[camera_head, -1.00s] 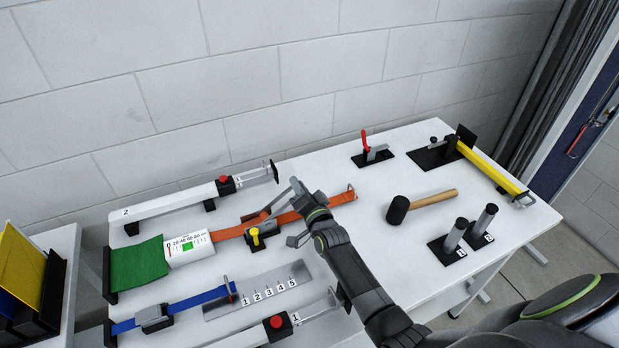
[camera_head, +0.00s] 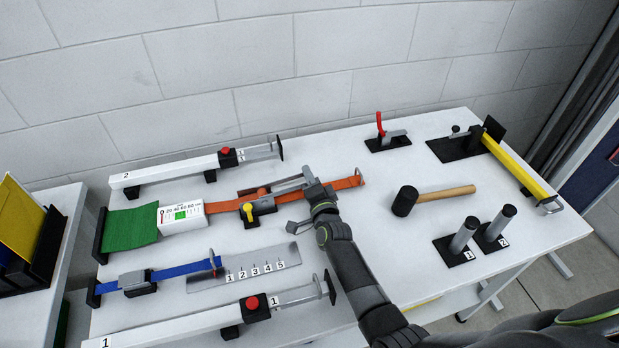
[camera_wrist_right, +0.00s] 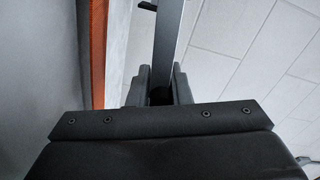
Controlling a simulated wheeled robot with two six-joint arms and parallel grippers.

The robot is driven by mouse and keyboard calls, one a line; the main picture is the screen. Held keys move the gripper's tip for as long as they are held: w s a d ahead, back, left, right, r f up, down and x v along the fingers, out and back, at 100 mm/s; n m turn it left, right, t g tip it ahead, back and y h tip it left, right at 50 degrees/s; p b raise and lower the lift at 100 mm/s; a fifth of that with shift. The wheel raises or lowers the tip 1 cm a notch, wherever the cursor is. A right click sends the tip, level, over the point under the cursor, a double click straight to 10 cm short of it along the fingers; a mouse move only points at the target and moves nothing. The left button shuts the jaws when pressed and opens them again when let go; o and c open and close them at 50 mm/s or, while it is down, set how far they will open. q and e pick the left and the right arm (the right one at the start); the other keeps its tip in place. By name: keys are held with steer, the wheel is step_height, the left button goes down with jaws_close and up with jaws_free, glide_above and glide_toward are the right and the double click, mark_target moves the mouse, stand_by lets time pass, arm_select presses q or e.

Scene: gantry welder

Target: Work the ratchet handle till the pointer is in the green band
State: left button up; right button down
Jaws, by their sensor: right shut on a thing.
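The ratchet (camera_head: 257,205) sits on the orange strap (camera_head: 345,183) and has a yellow knob (camera_head: 248,210). Its grey handle (camera_head: 287,187) lies low, leaning to the right over the strap. My right gripper (camera_head: 313,184) is shut on the handle's end. In the right wrist view the handle (camera_wrist_right: 167,40) runs up from between my fingers (camera_wrist_right: 158,88). The white gauge (camera_head: 182,216) stands left of the ratchet, with a scale and a green band (camera_head: 188,212). A red mark shows near the scale's left end; the pointer's exact reading is too small to tell. My left gripper is out of view.
A white clamp bar marked 2 (camera_head: 180,172) lies behind the ratchet, and one marked 1 (camera_head: 180,328) in front. A blue strap (camera_head: 185,269) and numbered plate (camera_head: 245,268) lie nearer. A mallet (camera_head: 432,198) is to the right. The table between mallet and strap is clear.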

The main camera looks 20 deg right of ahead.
steer(key=c, duration=1.4)
jaws_free()
steer(key=shift+f, duration=0.1)
steer(key=shift+o, duration=0.2)
